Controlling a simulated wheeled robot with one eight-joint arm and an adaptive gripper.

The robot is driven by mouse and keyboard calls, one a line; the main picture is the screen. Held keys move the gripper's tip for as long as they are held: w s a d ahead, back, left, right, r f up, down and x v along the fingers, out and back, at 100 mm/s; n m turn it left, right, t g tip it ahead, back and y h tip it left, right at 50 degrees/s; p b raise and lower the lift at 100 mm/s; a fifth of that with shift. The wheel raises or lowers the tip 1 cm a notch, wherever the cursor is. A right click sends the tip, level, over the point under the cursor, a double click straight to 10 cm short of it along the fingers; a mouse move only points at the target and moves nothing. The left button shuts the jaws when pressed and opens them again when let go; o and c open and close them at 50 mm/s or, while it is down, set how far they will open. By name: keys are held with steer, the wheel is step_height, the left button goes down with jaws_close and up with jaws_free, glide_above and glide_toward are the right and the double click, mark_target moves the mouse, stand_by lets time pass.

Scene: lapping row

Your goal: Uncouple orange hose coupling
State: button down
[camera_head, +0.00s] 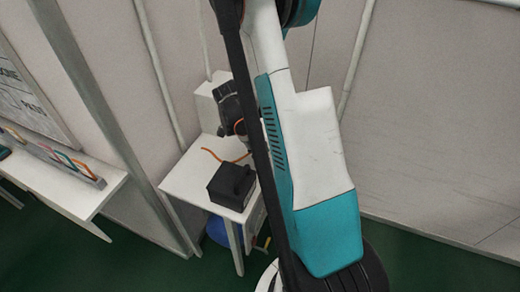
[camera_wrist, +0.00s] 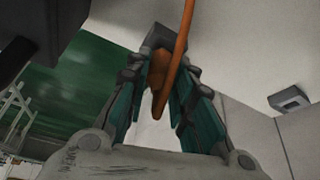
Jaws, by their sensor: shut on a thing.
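In the wrist view, my gripper (camera_wrist: 160,72) has its two teal fingers closed on the orange coupling (camera_wrist: 158,70). An orange hose (camera_wrist: 185,25) passes the coupling and runs up out of the picture. A dark grey block (camera_wrist: 168,36) is right behind the coupling; I cannot tell whether the two are joined. In the head view, the orange hose (camera_head: 225,156) shows as a thin line over the white table (camera_head: 185,180). My arm covers the right part of that table, and I cannot make out the coupling there.
A black box (camera_head: 231,186) sits at the table's front. A dark part with an orange ring (camera_head: 239,125) is before a white upright panel (camera_head: 207,105). A white bench (camera_head: 75,192) with a rack of coloured items stands left. A blue container (camera_head: 218,230) is below the table.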

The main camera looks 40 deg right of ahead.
steer(key=shift+f, duration=0.4)
steer(key=c, duration=1.3)
jaws_free()
steer(key=shift+r, duration=0.15)
steer(key=v, duration=1.1)
steer(key=shift+w+r, duration=0.15)
steer(key=shift+r, duration=0.15)
steer(key=shift+a, duration=0.15)
